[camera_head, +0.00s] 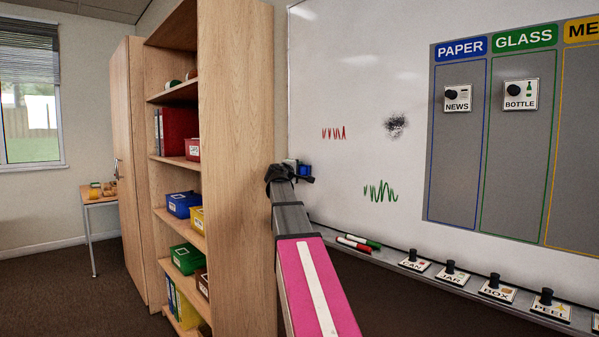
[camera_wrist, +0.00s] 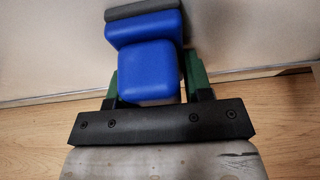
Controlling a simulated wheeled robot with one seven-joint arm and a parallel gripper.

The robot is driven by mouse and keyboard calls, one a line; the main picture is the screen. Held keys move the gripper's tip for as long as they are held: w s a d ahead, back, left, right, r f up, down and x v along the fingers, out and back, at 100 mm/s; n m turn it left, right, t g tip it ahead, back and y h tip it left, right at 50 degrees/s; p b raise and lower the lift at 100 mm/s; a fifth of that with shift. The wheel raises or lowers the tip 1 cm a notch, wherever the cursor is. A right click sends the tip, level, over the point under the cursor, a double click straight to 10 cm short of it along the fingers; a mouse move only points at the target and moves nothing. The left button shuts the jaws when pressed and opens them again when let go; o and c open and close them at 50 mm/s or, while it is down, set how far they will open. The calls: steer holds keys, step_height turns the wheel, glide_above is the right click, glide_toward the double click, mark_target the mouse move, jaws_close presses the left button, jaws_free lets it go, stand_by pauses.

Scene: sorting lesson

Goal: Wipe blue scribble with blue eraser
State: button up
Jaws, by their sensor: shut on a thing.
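My gripper (camera_wrist: 160,90) is shut on the blue eraser (camera_wrist: 148,68), which shows large in the wrist view with a dark grey pad (camera_wrist: 140,8) on its far side. In the head view the eraser (camera_head: 304,170) is a small blue patch at the end of my arm, near the left edge of the whiteboard (camera_head: 365,90). Whether its pad touches the board is unclear. No blue scribble shows in either view. A red scribble (camera_head: 334,133), a black smudge (camera_head: 396,125) and a green scribble (camera_head: 380,192) are on the board.
A wooden shelf (camera_head: 237,150) stands close left of my arm. A ledge (camera_head: 470,283) under the board holds a red marker (camera_head: 353,244), a green marker (camera_head: 362,241) and several labelled knobbed tiles (camera_head: 498,291). A grey sorting panel (camera_head: 458,190) covers the board's right side.

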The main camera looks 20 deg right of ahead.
mark_target(310, 169)
steer(key=shift+w+a+r, duration=0.1)
steer(key=shift+w+a, duration=0.2)
steer(key=shift+w, duration=0.5)
steer(key=shift+w+a, duration=0.3)
steer(key=shift+w, duration=0.5)
steer(key=shift+r, duration=0.1)
steer(key=shift+s+d, duration=0.75)
steer(key=shift+s, duration=1.45)
steer(key=shift+s+d, duration=0.8)
steer(key=shift+s, duration=1.35)
steer(key=shift+s+d, duration=0.75)
steer(key=shift+s, duration=1.45)
steer(key=shift+w, duration=0.1)
steer(key=shift+w, duration=0.15)
steer(key=shift+w+a, duration=0.25)
steer(key=shift+w, duration=0.65)
steer(key=shift+w+a, duration=0.25)
steer(key=shift+w, duration=0.6)
steer(key=shift+w+a, duration=0.6)
steer(key=shift+w, duration=0.9)
steer(key=shift+w+a, duration=0.6)
steer(key=shift+w, duration=0.95)
steer(key=shift+w+a, duration=0.6)
steer(key=shift+w, duration=0.9)
